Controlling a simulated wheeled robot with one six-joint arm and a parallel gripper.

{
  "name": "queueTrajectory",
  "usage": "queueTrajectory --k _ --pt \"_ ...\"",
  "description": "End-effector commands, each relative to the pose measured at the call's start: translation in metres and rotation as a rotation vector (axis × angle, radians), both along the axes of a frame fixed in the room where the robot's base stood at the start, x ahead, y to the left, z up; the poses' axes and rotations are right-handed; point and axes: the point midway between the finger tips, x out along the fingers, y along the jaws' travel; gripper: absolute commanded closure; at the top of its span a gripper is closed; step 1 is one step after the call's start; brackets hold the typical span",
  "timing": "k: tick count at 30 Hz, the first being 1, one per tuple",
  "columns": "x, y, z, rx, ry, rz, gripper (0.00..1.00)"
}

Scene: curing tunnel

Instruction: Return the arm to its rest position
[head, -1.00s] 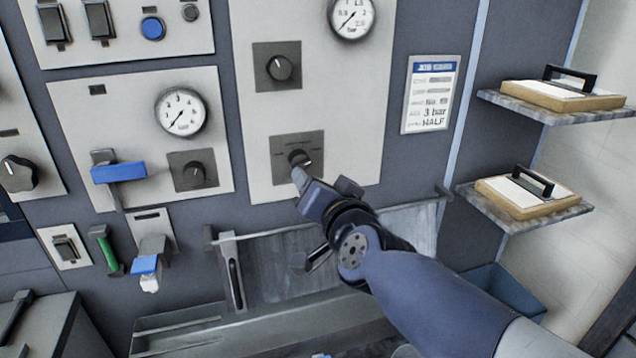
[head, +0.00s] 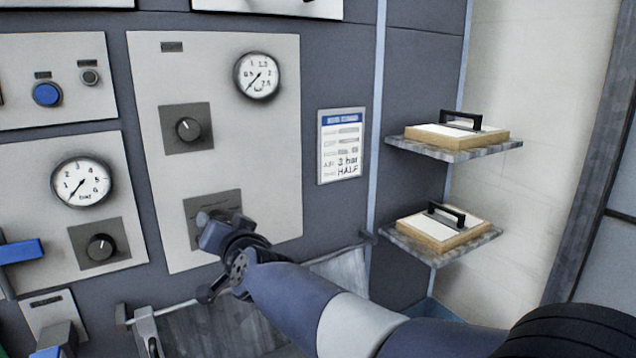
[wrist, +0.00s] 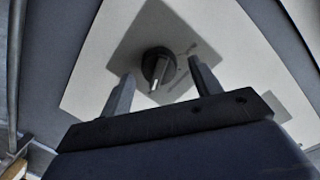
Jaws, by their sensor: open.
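My gripper (wrist: 161,90) is open and empty in the wrist view, its two fingers apart. Beyond and between the fingers is a black rotary knob (wrist: 158,66) on a grey square plate (wrist: 130,50). A gap between fingers and knob cannot be measured from this view. In the head view my arm reaches in from the lower right, and my gripper (head: 208,222) is in front of the lower grey plate (head: 192,236) of the middle panel. The gripper hides most of that knob there.
The middle panel also carries a knob (head: 187,129) and a gauge (head: 258,76). A job card (head: 341,146) hangs to its right. Two shelves (head: 455,155) (head: 440,254) at the right hold framed boards with black handles. A metal trough with a rail (head: 190,302) lies below my arm.

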Motion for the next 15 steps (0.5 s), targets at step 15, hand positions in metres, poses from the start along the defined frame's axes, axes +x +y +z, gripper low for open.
queueTrajectory --k 15 --pt "0.0074 0.0046 -0.0011 -0.005 -0.002 0.0 0.4"
